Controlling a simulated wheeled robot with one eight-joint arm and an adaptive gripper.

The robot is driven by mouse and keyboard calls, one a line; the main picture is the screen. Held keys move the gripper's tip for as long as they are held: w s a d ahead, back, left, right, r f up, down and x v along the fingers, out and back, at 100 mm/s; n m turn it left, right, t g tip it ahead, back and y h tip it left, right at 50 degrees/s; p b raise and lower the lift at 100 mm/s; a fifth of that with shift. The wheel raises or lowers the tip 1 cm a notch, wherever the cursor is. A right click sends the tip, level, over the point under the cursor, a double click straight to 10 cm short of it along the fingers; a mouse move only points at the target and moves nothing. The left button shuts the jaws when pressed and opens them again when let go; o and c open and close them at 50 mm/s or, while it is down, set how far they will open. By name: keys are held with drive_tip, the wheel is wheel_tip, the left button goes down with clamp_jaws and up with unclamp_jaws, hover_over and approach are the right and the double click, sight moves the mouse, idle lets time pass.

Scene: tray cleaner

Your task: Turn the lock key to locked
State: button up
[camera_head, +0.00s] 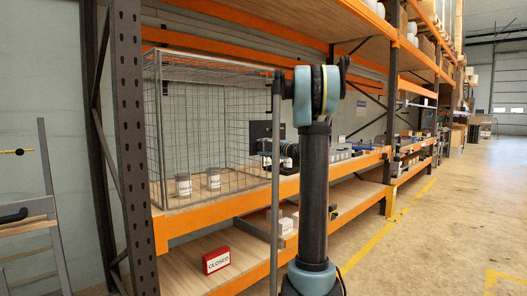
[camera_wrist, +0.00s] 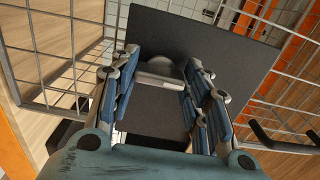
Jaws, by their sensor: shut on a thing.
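A dark lock plate (camera_wrist: 228,52) is on the front of the wire cage (camera_head: 205,120); it also shows in the head view (camera_head: 258,130). The lock key (camera_wrist: 160,79) is a light grey piece on the plate, with a rounded grey part behind it. My gripper (camera_wrist: 161,86) reaches to the plate, its blue-padded fingers on either side of the key and shut on it. In the head view my arm hides part of the gripper and plate. The key's turn angle cannot be read against any marking.
The cage stands on an orange-beamed shelf (camera_head: 225,208), with two labelled jars (camera_head: 183,185) inside. A red CLOSED sign (camera_head: 216,260) sits on the lower shelf. A dark upright (camera_head: 133,150) stands left. The aisle floor (camera_head: 440,220) at right is clear.

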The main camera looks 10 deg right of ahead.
drive_tip(key=shift+a+f, duration=0.1)
drive_tip(key=shift+f, duration=0.05)
drive_tip(key=o, duration=1.1)
drive_tip(key=shift+c, duration=0.2)
drive_tip(key=v, duration=1.2)
